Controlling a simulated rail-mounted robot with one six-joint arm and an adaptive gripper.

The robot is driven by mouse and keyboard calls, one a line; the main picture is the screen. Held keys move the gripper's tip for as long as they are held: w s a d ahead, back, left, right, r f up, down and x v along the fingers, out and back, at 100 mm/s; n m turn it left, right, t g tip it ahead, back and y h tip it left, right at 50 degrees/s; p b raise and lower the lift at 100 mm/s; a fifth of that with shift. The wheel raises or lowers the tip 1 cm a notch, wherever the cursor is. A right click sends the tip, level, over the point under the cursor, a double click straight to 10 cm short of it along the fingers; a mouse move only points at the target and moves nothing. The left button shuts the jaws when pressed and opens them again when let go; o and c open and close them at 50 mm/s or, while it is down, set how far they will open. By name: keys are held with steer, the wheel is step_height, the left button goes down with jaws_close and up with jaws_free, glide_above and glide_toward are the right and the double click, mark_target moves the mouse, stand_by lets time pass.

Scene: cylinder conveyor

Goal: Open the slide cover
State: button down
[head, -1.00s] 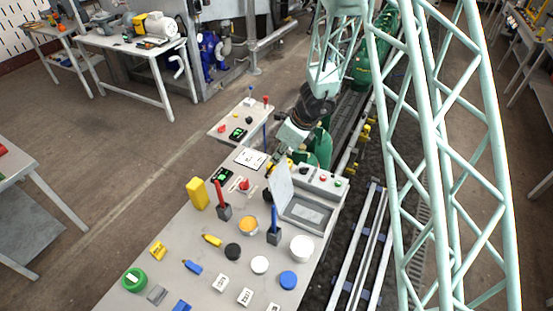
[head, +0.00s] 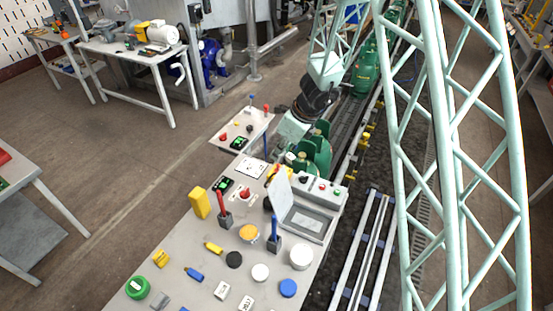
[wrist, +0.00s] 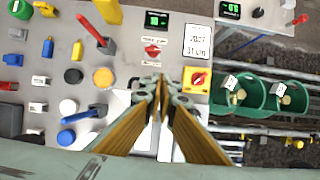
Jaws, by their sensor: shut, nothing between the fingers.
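A grey box (head: 318,207) with a recessed window stands at the right edge of the table. A pale flat panel (head: 280,196) stands tilted up at its left side; I cannot tell for sure whether this is the slide cover. In the wrist view pale flat surfaces (wrist: 115,108) lie below and beside my fingers, partly hidden by them. My gripper (wrist: 160,84) is shut and empty, its tips close together over the box area. Whether the tips touch anything is unclear. In the head view the fingers are mostly hidden behind the panel and my wrist.
A yellow plate with a red knob (wrist: 197,79) is just right of my fingertips. Green containers (wrist: 243,95) stand further right.

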steer(key=shift+r, duration=0.75)
steer(key=s+d+r+n+b, duration=0.2)
steer(key=s+r+n+b, duration=0.95)
steer(key=s+r, duration=0.65)
steer(key=s+d+n+h+b, duration=0.1)
steer(key=s+d+n+b, duration=0.2)
steer(key=s, duration=0.7)
steer(key=s+d+f+n+t+h+b, duration=0.1)
steer(key=s+d+n+b, duration=0.3)
steer(key=s, duration=0.6)
steer(key=s+d+n+h+b, duration=0.1)
steer(key=s+d+n+b, duration=0.2)
steer(key=s+d+n, duration=0.3)
steer(key=s+d, duration=0.1)
steer(key=s, duration=0.3)
steer(key=shift+s+d+f+h+b, duration=0.2)
steer(key=shift+f+h+b, duration=0.1)
steer(key=shift+h+b, duration=0.1)
stand_by(2.1)
